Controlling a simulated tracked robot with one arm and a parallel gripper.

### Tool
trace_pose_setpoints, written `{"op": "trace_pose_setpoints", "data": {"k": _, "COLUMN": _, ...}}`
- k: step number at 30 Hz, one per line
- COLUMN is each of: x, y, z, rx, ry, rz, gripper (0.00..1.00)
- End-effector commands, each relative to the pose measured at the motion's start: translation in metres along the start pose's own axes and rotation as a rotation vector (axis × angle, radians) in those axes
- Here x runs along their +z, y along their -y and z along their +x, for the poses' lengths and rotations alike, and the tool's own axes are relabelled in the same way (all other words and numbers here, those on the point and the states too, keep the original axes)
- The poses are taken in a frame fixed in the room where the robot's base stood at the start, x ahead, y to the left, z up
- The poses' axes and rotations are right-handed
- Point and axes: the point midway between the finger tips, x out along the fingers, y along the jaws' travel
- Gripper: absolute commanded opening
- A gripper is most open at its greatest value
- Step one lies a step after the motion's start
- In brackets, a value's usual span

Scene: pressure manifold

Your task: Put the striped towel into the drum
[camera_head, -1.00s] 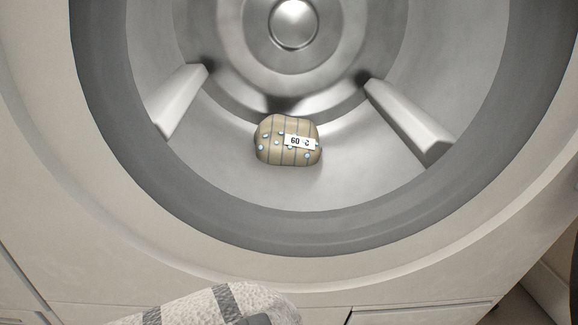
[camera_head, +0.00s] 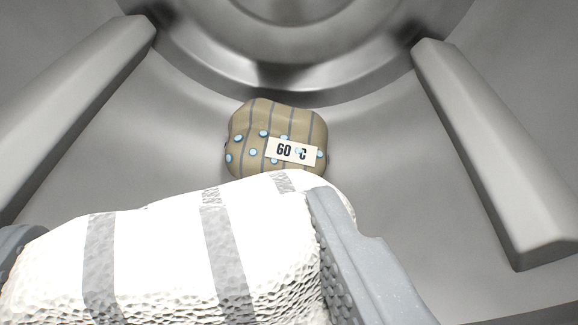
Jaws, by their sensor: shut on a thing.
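The striped towel (camera_head: 160,255), white with grey bands, fills the lower left of the view. My gripper (camera_head: 180,250) is shut on it, with one grey finger on the towel's right side and part of the other at the far left edge. The towel is inside the drum (camera_head: 380,150), whose grey metal wall surrounds it. The towel's lower part is cut off by the frame, so I cannot tell whether it touches the drum wall.
A tan bundle (camera_head: 258,118) with dark stripes, blue dots and a "60 °C" label lies in the drum just beyond the towel. Raised paddles stand at left (camera_head: 75,105) and right (camera_head: 495,150). Bare drum wall lies between the bundle and the right paddle.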

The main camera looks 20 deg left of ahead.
Motion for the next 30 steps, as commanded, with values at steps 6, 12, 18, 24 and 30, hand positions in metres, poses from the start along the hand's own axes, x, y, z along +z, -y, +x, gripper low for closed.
{"op": "trace_pose_setpoints", "data": {"k": 6, "x": -0.004, "y": -0.004, "z": 0.028, "rx": -0.011, "ry": -0.003, "rz": -0.005, "gripper": 0.41}}
{"op": "trace_pose_setpoints", "data": {"k": 12, "x": -0.011, "y": -0.023, "z": 0.07, "rx": -0.008, "ry": -0.001, "rz": -0.006, "gripper": 0.41}}
{"op": "trace_pose_setpoints", "data": {"k": 18, "x": -0.02, "y": -0.041, "z": 0.106, "rx": -0.002, "ry": -0.003, "rz": -0.006, "gripper": 0.41}}
{"op": "trace_pose_setpoints", "data": {"k": 24, "x": -0.025, "y": -0.053, "z": 0.132, "rx": -0.001, "ry": -0.003, "rz": -0.004, "gripper": 0.41}}
{"op": "trace_pose_setpoints", "data": {"k": 30, "x": -0.027, "y": -0.058, "z": 0.141, "rx": 0.001, "ry": 0.002, "rz": 0.001, "gripper": 0.41}}
